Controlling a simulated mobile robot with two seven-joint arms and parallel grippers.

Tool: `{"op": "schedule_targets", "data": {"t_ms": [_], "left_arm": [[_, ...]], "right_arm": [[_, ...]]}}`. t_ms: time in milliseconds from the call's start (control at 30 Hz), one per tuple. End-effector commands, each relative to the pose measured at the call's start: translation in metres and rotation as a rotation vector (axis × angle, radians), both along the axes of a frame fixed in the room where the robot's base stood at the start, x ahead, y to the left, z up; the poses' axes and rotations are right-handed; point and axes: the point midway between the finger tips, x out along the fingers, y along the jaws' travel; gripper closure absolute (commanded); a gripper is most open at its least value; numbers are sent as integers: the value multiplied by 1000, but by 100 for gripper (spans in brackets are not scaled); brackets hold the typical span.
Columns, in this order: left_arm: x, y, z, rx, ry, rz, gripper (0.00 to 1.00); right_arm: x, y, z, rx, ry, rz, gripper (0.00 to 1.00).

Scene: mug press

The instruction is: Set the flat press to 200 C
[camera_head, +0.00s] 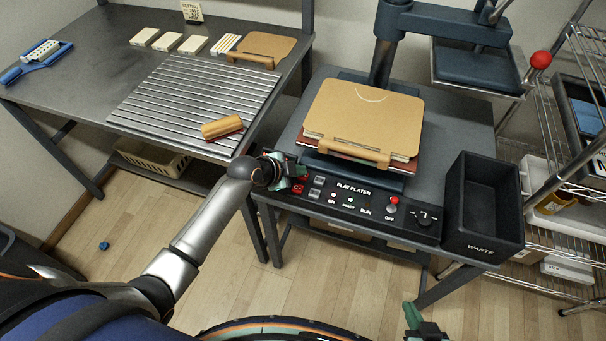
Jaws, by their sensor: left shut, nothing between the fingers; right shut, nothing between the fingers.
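The flat press stands on a grey table, with its control panel (350,200) along the front edge, labelled FLAT PLATEN. The temperature figure cannot be read. A tan board (362,115) with a wooden front bar lies on the lower platen. My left gripper (298,178) is shut and empty at the panel's left end, covering part of it. My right gripper (412,318) is shut and empty, low in the picture, in front of the table.
A black WASTE bin (484,205) stands right of the panel. The raised upper platen (478,65) and red-ball handle (541,60) are at the upper right. A wire shelf (570,180) stands at right. A ribbed mat (190,100) and wooden block (222,128) lie on the left table.

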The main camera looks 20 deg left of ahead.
Motion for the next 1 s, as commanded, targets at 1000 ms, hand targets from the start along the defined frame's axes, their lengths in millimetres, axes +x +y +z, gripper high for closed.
{"op": "schedule_targets", "data": {"t_ms": [1000], "left_arm": [[-1,1,8,1,3,0,100]], "right_arm": [[0,0,11,0,0,0,100]]}}
